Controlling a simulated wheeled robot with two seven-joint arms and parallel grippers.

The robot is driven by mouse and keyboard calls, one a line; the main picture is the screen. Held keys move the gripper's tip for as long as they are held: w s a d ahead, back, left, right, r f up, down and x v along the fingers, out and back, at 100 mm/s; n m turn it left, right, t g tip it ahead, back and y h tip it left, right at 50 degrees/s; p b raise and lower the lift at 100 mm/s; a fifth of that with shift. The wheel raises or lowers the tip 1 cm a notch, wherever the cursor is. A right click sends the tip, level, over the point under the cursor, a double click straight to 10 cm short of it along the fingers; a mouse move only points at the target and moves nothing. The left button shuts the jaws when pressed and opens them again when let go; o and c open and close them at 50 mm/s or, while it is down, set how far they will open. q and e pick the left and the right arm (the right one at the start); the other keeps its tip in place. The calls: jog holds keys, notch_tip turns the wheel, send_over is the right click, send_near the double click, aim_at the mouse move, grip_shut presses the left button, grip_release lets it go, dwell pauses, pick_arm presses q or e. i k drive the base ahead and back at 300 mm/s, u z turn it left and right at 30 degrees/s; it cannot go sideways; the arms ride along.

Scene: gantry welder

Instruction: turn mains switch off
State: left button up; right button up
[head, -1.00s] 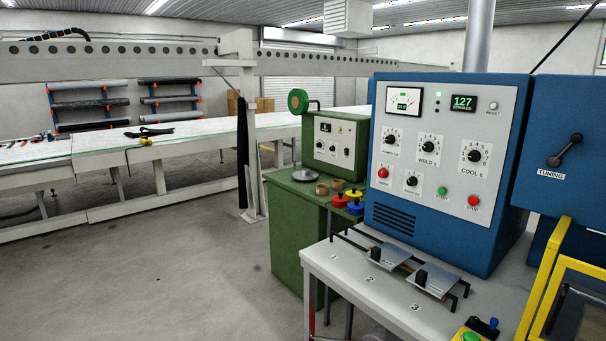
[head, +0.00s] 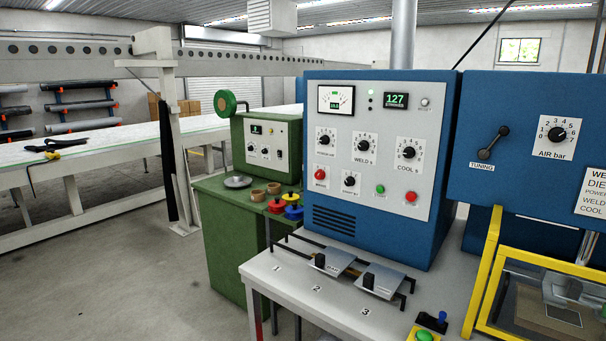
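The blue welder cabinet (head: 285,225) stands right of centre in the head view, with a light grey control panel (head: 440,120) on its front. A red mains knob (head: 321,170) sits at the panel's lower left; its small label is blurred, and I cannot tell its position. A black rotary knob (head: 349,181) is to its right, then a green button (head: 380,189) and a red stop button (head: 411,197). A lit meter (head: 336,100) and a green display reading 127 (head: 396,101) show at the top. Neither of my grippers is in view.
A grey table (head: 280,284) with numbered places and metal plates stands before the cabinet. A yellow-framed guard (head: 484,275) is at right. A green cabinet (head: 222,235) with cups and coloured spools stands left. The floor at left is clear.

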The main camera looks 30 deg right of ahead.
aim_at(319, 174)
jog(key=i, duration=3.65)
jog(key=z, duration=1.8)
